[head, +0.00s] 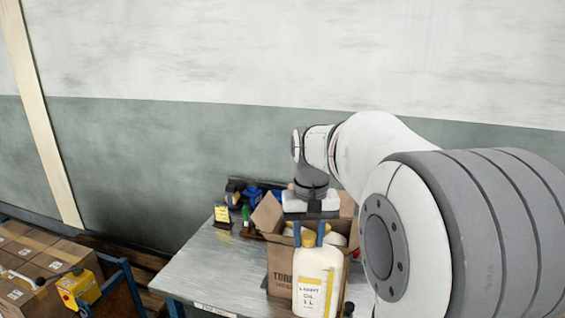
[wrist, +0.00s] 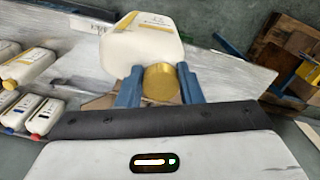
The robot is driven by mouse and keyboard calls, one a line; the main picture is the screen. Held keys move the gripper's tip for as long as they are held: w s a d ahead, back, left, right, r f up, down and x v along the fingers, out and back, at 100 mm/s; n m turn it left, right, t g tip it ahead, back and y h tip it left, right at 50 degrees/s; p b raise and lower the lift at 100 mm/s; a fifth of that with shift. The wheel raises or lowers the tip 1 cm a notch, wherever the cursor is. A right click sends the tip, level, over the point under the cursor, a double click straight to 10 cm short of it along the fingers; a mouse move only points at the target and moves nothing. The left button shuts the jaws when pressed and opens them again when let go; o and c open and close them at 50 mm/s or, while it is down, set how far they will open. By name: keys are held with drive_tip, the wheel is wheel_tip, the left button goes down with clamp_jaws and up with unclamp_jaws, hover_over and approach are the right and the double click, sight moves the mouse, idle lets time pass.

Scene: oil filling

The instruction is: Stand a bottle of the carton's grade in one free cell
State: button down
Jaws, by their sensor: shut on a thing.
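My gripper (head: 309,234) is shut on the yellow cap (wrist: 161,82) of a white bottle (head: 317,282), one blue finger on each side. The bottle has a yellow and white label with small print; it also shows in the wrist view (wrist: 140,46). In the head view the bottle hangs roughly upright in front of the open cardboard carton (head: 280,267) and hides part of its printed front. Inside the carton a white bottle shoulder (head: 336,239) shows. The carton's cells are mostly hidden by my gripper and the held bottle.
The carton stands on a metal table (head: 205,268). A yellow sign (head: 222,214) and blue and dark items (head: 250,193) stand behind it to the left. Stacked boxes (head: 35,262) are far left.

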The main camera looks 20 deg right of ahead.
wheel_tip(320, 180, up, 13)
drive_tip(key=s+d+m, duration=0.1)
drive_tip(key=s+d, duration=0.1)
drive_tip(key=shift+s+d, duration=0.2)
drive_tip(key=shift+d, duration=0.2)
